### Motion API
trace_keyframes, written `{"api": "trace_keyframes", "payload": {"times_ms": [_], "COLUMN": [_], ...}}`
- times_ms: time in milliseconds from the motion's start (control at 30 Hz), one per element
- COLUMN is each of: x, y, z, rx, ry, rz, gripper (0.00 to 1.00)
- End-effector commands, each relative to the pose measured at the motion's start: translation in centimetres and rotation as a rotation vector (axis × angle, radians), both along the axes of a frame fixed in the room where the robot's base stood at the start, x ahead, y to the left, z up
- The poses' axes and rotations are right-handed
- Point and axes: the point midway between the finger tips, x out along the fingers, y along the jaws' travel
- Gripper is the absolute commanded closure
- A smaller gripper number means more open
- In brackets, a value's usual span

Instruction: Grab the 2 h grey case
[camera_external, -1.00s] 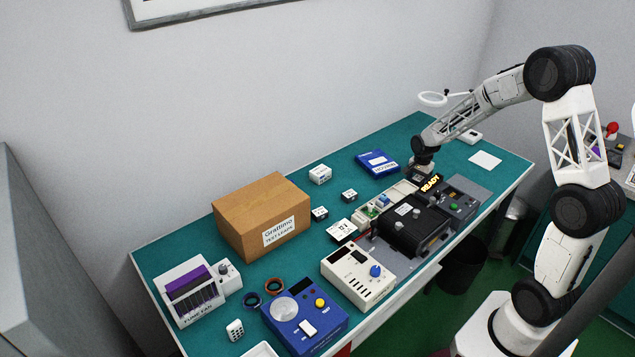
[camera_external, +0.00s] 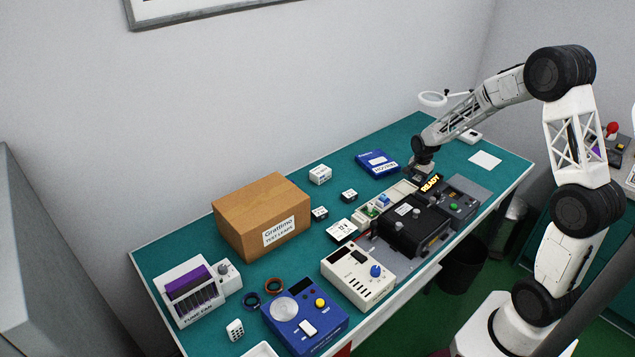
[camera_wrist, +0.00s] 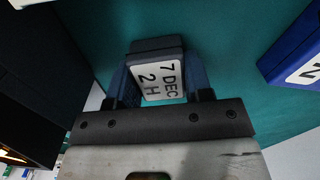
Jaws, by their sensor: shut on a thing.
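The grey case (camera_wrist: 158,46) is between the two fingers of my gripper (camera_wrist: 158,88) in the wrist view. Its white label reads "7 DEC 2 H". The fingers are shut on its left and right sides. In the outside view my gripper (camera_external: 420,172) is at the far part of the bench, beside the blue folder-like box and behind the READY sign. The case is too small there to make out clearly.
A blue box (camera_external: 377,163) lies left of my gripper. The READY sign (camera_external: 431,183) and a black unit (camera_external: 411,227) stand close in front. Small cases (camera_external: 349,195), a cardboard box (camera_external: 262,215) and a magnifier lamp (camera_external: 433,98) are on the teal bench (camera_external: 300,185).

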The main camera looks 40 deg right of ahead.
Motion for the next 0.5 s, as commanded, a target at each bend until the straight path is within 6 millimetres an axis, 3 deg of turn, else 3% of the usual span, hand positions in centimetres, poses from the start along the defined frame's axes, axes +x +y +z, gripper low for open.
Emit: {"api": "trace_keyframes", "payload": {"times_ms": [267, 500], "x": [0.1, 0.1], "y": [0.0, 0.0], "z": [2.1, 5.7], "rx": [-0.001, -0.002], "ry": [-0.003, -0.004], "rz": [0.000, 0.000], "gripper": [0.82, 0.82]}}
